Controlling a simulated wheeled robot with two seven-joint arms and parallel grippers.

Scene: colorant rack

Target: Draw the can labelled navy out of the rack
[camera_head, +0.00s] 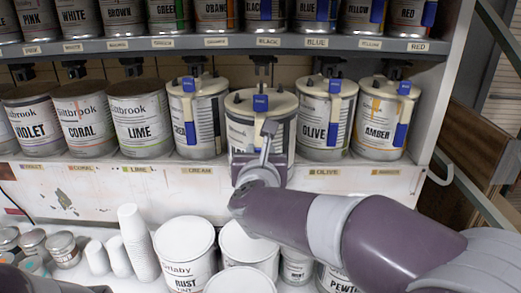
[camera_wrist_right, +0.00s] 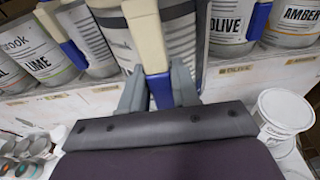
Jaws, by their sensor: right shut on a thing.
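A can with a cream lid and handle (camera_head: 240,135) stands between the cream and olive cans on the middle shelf, slightly forward of its neighbours. My right gripper (camera_head: 265,150) is in front of it and hides most of its label, so I cannot read the name. In the right wrist view, the fingers of this gripper (camera_wrist_right: 160,88) are shut on the can's cream and blue handle (camera_wrist_right: 150,40), and the striped side of the can (camera_wrist_right: 178,35) is behind. My left gripper is not in view.
The olive can (camera_head: 318,125) and amber can (camera_head: 378,125) stand to the right; the lime can (camera_head: 140,125) is to the left. The upper shelf edge (camera_head: 225,43) is just above. Paint tins (camera_head: 185,255) and paper cups (camera_head: 137,240) crowd the counter below.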

